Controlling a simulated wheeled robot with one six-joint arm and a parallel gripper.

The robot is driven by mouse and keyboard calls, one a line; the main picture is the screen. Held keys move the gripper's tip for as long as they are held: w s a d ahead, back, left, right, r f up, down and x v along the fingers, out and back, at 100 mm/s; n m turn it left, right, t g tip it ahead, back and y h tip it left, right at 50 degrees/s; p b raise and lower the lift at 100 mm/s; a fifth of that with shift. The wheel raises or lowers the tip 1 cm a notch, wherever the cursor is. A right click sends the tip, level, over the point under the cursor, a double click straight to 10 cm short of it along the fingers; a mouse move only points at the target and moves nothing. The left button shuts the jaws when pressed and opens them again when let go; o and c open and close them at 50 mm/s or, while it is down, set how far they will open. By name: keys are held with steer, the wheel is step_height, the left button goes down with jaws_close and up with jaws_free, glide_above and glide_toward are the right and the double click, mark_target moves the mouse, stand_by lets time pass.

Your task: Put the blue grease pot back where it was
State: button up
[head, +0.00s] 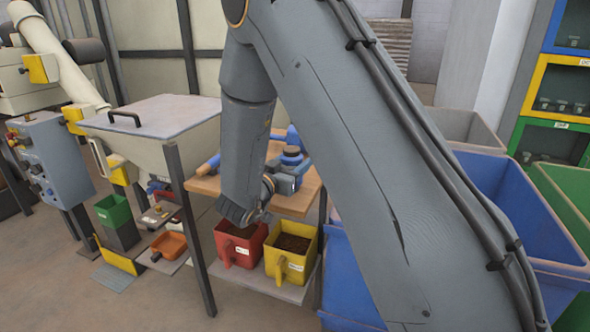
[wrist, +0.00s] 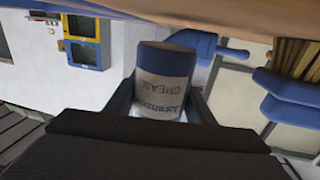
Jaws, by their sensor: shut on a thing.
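The blue grease pot (wrist: 165,88) is in the wrist view, a squat cylinder with a blue body and a pale label reading GREASE upside down. It sits between the two dark fingers of my gripper (wrist: 163,98), which is shut on it from both sides.
Below are a red bin (head: 238,250) and a yellow bin (head: 288,262). A hopper (head: 150,125) stands left; a large blue bin (head: 500,200) stands right.

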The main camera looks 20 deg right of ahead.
steer(key=shift+f, duration=1.2)
steer(key=shift+f, duration=0.1)
steer(key=o, duration=1.3)
steer(key=shift+s+a, duration=0.1)
steer(key=shift+a, duration=0.1)
steer(key=v, duration=1.1)
steer(key=shift+s+a, duration=0.2)
steer(key=shift+s, duration=0.05)
steer(key=shift+a, duration=0.1)
